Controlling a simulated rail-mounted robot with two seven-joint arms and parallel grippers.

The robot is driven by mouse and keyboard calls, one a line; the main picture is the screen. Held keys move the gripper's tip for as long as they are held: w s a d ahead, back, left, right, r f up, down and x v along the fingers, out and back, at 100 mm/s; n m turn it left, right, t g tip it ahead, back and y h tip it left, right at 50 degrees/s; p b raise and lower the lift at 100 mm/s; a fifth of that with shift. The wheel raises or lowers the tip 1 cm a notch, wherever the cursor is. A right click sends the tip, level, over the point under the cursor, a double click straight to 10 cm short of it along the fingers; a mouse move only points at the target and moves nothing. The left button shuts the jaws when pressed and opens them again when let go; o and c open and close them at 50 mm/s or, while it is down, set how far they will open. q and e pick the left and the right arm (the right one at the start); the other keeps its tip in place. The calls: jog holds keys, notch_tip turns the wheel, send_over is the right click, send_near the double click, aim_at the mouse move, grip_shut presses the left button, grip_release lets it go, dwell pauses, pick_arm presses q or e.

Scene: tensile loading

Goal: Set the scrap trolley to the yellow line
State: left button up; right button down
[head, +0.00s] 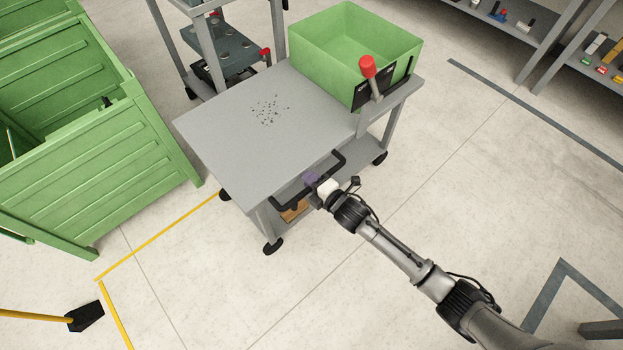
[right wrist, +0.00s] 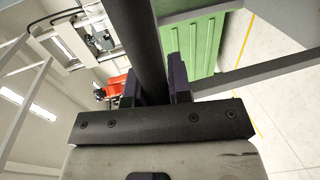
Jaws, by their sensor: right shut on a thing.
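The scrap trolley (head: 225,125) is a grey wheeled cart with a flat top, a lower shelf and a black push handle on its near side. A green bin (head: 335,50) sits on its far right end, and dark specks lie on the top. My right gripper (head: 312,180) is shut on the middle of the black handle; the handle bar (right wrist: 146,40) runs between its fingers in the right wrist view. The yellow line (head: 158,235) is on the floor left of the trolley, with a corner at lower left. The trolley's near left wheel stands right of the line. My left gripper is not in view.
A large green container (head: 110,150) stands left of the trolley. A grey rack (head: 210,45) is close behind it. A broom (head: 85,316) lies at lower left. Shelving (head: 540,40) is at upper right. The floor right of the trolley is clear.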

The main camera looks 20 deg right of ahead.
aim_at(299, 198)
jog(key=a, duration=0.2)
jog(key=s+a+p, duration=0.1)
jog(key=a, duration=0.1)
jog(key=s+a+p, duration=0.1)
jog(key=a, duration=0.1)
jog(key=shift+s+r, duration=0.1)
jog(key=shift+r, duration=0.3)
jog(key=s+a, duration=0.1)
jog(key=a, duration=0.2)
jog(key=s+a+p, duration=0.1)
jog(key=a, duration=0.3)
jog(key=s+a, duration=0.2)
jog(key=a, duration=0.1)
jog(key=shift+a+f+p, duration=0.25)
jog(key=shift+p, duration=0.1)
jog(key=shift+s+a, duration=0.35)
jog(key=shift+a, duration=0.35)
jog(key=shift+s+a, duration=0.15)
jog(key=shift+a, duration=0.25)
jog(key=c, duration=1.2)
grip_release()
jog(key=shift+d, duration=0.1)
jog(key=shift+o, duration=0.7)
jog(key=shift+f, duration=0.1)
